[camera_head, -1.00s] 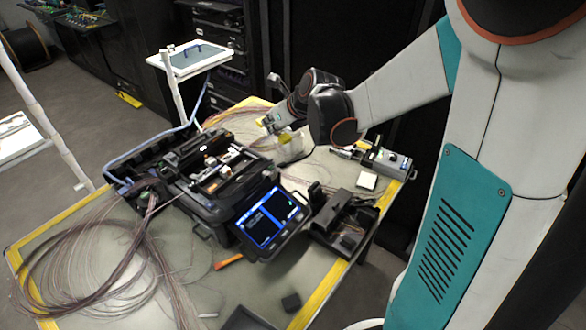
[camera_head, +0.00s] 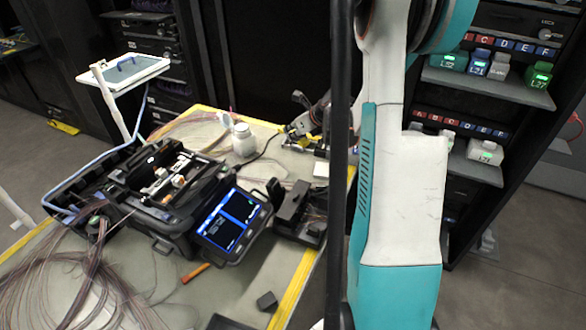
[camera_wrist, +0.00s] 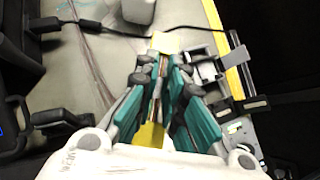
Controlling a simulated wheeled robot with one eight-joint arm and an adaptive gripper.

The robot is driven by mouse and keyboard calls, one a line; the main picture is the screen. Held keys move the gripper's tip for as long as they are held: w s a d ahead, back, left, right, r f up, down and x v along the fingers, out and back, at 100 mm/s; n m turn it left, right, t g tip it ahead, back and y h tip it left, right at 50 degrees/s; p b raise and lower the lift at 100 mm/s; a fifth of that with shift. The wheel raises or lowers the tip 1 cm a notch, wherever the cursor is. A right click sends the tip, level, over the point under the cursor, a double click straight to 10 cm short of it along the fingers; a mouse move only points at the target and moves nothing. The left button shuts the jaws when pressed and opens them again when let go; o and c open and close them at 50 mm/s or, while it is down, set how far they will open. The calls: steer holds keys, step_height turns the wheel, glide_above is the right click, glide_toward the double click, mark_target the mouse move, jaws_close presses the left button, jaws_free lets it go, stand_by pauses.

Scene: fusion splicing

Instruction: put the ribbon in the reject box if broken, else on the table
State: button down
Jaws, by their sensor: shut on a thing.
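In the wrist view my gripper (camera_wrist: 163,62) has its teal fingers closed over the table, near its yellow-taped edge. A thin brownish strip (camera_wrist: 155,88), which looks like the ribbon, shows between the fingers; a yellow piece (camera_wrist: 163,43) shows at their tips. I cannot tell whether the ribbon is broken. In the head view my gripper (camera_head: 291,130) is small at the far right of the table (camera_head: 190,297), beyond the splicer, partly hidden by my arm. I cannot pick out a reject box for sure.
The black splicer (camera_head: 150,190) with its lit screen (camera_head: 230,219) fills the table's middle. Loose fibres (camera_head: 60,285) cover the left. A rack shelf (camera_head: 490,84) holds labelled boxes at right.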

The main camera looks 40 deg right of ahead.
step_height(320, 180, down, 14)
steer(key=b, duration=0.4)
steer(key=shift+f+b, duration=0.25)
steer(key=shift+b, duration=0.05)
steer(key=shift+r, duration=0.1)
steer(key=shift+f+b, duration=0.45)
steer(key=shift+f, duration=0.05)
steer(key=shift+a+f, duration=0.1)
steer(key=c, duration=1.7)
jaws_free()
steer(key=shift+s, duration=0.1)
